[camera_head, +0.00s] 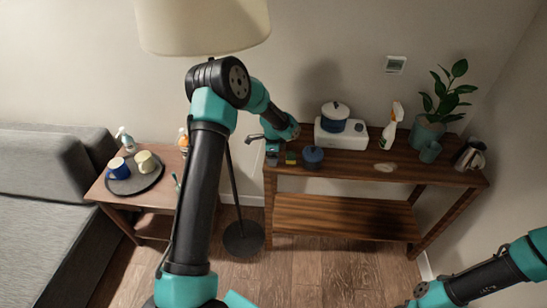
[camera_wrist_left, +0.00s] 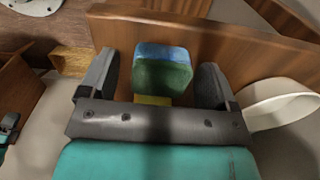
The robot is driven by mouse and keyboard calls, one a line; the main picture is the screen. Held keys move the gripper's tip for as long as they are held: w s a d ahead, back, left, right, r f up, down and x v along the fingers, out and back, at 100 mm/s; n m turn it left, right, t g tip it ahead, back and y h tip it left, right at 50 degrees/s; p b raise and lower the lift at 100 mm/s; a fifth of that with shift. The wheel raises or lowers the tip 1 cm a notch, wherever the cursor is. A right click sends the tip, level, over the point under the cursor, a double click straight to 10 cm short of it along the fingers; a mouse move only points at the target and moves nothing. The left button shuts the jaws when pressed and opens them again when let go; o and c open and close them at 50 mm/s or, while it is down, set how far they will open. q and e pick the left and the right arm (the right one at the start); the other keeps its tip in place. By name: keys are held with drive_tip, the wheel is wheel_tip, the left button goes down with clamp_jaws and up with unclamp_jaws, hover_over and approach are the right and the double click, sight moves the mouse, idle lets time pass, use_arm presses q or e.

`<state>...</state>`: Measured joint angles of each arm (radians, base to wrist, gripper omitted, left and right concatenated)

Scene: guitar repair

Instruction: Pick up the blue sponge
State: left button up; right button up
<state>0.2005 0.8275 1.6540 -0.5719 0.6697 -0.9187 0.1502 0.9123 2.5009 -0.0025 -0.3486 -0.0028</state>
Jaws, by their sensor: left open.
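A small block-shaped sponge (camera_wrist_left: 163,66) with a blue end and a dark green side shows in the left wrist view. My left gripper (camera_wrist_left: 159,78) is open, with one finger on each side of the sponge and a visible gap to each. A bit of yellow (camera_wrist_left: 152,100) shows just below the sponge, partly hidden by the gripper body. In the head view my left gripper (camera_head: 266,142) is at the left end of the wooden console table (camera_head: 345,172), above small blocks, one of them green and yellow (camera_head: 291,158). My right arm enters at lower right; its gripper is out of view.
Behind are a white appliance (camera_head: 341,137), a spray bottle (camera_head: 391,128) and a plant (camera_head: 443,100). A lamp pole (camera_head: 235,185) stands left of the console. A side table with a tray (camera_head: 135,183) is further left.

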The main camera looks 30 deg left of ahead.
use_arm(q)
drive_tip(key=shift+c, duration=0.3)
drive_tip(key=c, duration=0.9)
drive_tip(key=shift+r, duration=0.1)
drive_tip(key=shift+c, duration=0.3)
drive_tip(key=shift+r, duration=1.5)
drive_tip(key=shift+s+d+r, duration=0.15)
drive_tip(key=shift+s+r, duration=0.05)
drive_tip(key=shift+r, duration=0.05)
drive_tip(key=s+d+r, duration=0.1)
drive_tip(key=s+d, duration=0.7)
drive_tip(key=s, duration=0.5)
drive_tip(key=shift+s+r, duration=0.15)
